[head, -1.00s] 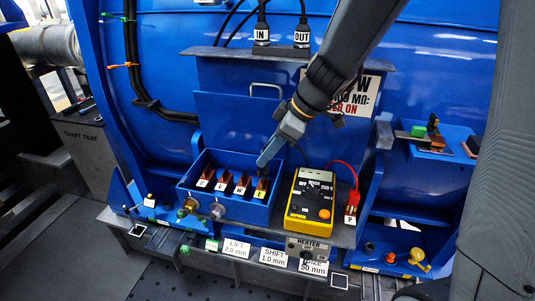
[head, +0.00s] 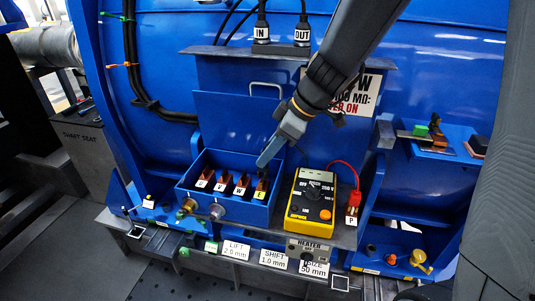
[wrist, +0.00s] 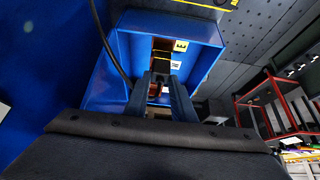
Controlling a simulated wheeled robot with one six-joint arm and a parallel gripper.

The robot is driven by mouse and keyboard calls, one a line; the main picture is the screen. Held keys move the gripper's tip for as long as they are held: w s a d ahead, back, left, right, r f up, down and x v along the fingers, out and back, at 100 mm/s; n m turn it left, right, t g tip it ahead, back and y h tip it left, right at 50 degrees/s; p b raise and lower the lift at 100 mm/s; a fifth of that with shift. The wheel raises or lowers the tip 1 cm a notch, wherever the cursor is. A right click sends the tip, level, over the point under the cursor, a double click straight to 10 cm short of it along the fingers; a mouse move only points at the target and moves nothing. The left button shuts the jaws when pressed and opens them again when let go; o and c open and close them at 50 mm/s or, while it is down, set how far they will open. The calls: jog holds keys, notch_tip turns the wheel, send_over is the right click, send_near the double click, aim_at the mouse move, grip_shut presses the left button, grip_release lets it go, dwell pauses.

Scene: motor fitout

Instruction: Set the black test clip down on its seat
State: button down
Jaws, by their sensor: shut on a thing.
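My gripper (head: 263,160) reaches down from the upper right into the right end of the blue terminal box (head: 228,205). It is shut on the black test clip (head: 262,172), which shows only as a dark bit at the fingertips and is mostly hidden. The fingertips are just above the brown terminal with the yellow E label (head: 260,195). In the wrist view the two fingers (wrist: 163,90) point into the box, near the E label (wrist: 180,45) and a white-labelled terminal beside it. I cannot tell whether the clip touches a seat.
A yellow meter (head: 311,203) stands right of the box. A red clip (head: 354,199) with a red lead sits at the P label. The box's raised blue lid (head: 235,120) is behind. A black lead (wrist: 118,55) runs past the box's left wall in the wrist view.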

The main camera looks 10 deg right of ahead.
jog(key=shift+f+b, duration=1.55)
jog(key=shift+b, duration=0.55)
jog(key=c, duration=1.4)
grip_release()
jog(key=shift+r, duration=0.15)
jog(key=v, duration=0.7)
jog(key=shift+d+r, duration=0.2)
jog(key=shift+s, duration=0.2)
